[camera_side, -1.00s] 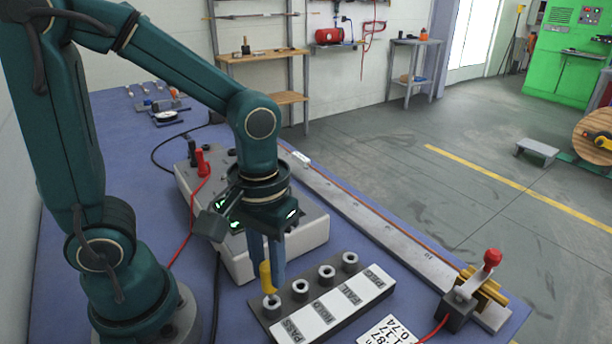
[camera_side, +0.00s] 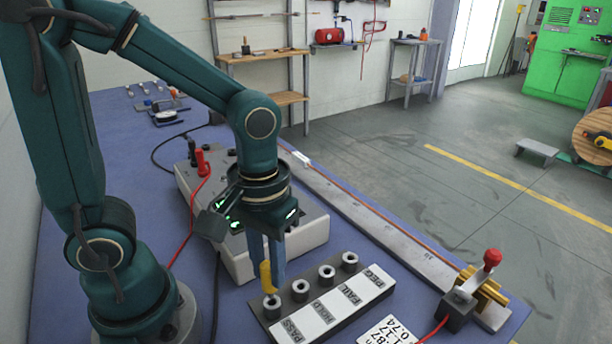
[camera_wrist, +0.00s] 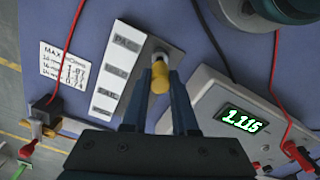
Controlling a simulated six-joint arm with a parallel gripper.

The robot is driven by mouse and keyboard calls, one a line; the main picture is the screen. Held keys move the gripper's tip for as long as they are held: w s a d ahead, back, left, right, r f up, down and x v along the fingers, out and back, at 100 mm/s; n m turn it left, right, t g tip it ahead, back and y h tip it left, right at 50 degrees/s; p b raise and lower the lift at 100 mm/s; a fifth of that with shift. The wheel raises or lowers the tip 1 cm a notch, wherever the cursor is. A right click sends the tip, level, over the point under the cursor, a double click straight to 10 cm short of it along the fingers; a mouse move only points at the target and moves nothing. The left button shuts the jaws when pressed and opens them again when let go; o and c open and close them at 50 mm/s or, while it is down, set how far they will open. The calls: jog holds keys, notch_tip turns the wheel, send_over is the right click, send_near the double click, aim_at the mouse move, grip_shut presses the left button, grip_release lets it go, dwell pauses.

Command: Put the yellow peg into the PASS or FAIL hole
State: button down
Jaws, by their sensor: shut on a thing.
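The yellow peg (camera_side: 266,277) is between the fingers of my gripper (camera_side: 268,266), which is shut on it. The peg's lower end is at the PASS hole (camera_side: 272,306), at the near left end of the dark hole block. I cannot tell whether its tip is inside the hole or just above. In the wrist view the peg (camera_wrist: 160,77) covers part of the PASS hole (camera_wrist: 159,56). The FAIL hole (camera_side: 327,272) is empty, third along the row. The white label strip (camera_side: 338,307) reads PASS, HOLD, FAIL, PEG.
The meter (camera_wrist: 238,118) behind the block shows a green reading that looks like 1.115. A printed card (camera_side: 388,332) lies at the block's right. A long grey rail (camera_side: 385,240) with a red-knobbed clamp (camera_side: 490,262) runs behind. Red leads cross the blue bench.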

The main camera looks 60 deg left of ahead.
aim_at(270, 282)
jog(key=shift+f, duration=1.6)
jog(key=c, duration=0.6)
grip_release()
